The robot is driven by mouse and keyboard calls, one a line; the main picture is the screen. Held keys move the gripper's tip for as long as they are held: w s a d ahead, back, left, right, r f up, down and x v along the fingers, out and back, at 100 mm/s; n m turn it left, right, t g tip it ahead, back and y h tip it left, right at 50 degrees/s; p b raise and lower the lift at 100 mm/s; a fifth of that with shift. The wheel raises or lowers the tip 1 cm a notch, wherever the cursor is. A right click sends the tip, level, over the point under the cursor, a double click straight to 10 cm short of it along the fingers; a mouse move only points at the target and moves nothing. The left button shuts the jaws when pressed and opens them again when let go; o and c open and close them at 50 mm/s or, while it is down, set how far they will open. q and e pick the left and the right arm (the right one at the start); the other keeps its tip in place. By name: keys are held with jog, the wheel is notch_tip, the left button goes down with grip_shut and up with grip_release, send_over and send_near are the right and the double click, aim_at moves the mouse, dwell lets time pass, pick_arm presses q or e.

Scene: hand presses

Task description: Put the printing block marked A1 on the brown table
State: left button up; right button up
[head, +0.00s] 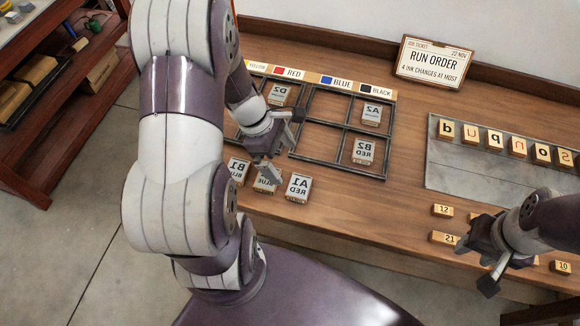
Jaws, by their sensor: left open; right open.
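The printing block marked A1 (298,188), with mirrored lettering and the word RED, lies on the brown table (375,215) in front of the rack. My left gripper (281,144) is open and empty, just up and left of A1, apart from it in the picture. Its lower finger covers part of a block marked BLUE (265,185) beside A1; that block's code is hidden. A block marked B1 (238,169) lies further left. My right gripper (476,266) is open and empty over the table's front right part.
A dark rack (345,126) with colour labels holds blocks D2 (278,93), A2 (371,114) and B2 (363,151). A grey tray (455,180) with letter blocks and several number blocks (442,210) are right. A reddish-brown shelf unit (58,135) stands far left. Table right of A1 is clear.

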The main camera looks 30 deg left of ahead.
pick_arm(q)
jog(key=s+d+r+m+y, duration=0.1)
jog(key=d+r+m+y, duration=0.1)
jog(key=m, duration=0.8)
jog(key=s+d+r+m+y, duration=0.2)
jog(key=d+r+m, duration=0.2)
jog(key=m, duration=0.6)
jog(key=shift+d+r+m, duration=0.2)
jog(key=shift+m, duration=0.2)
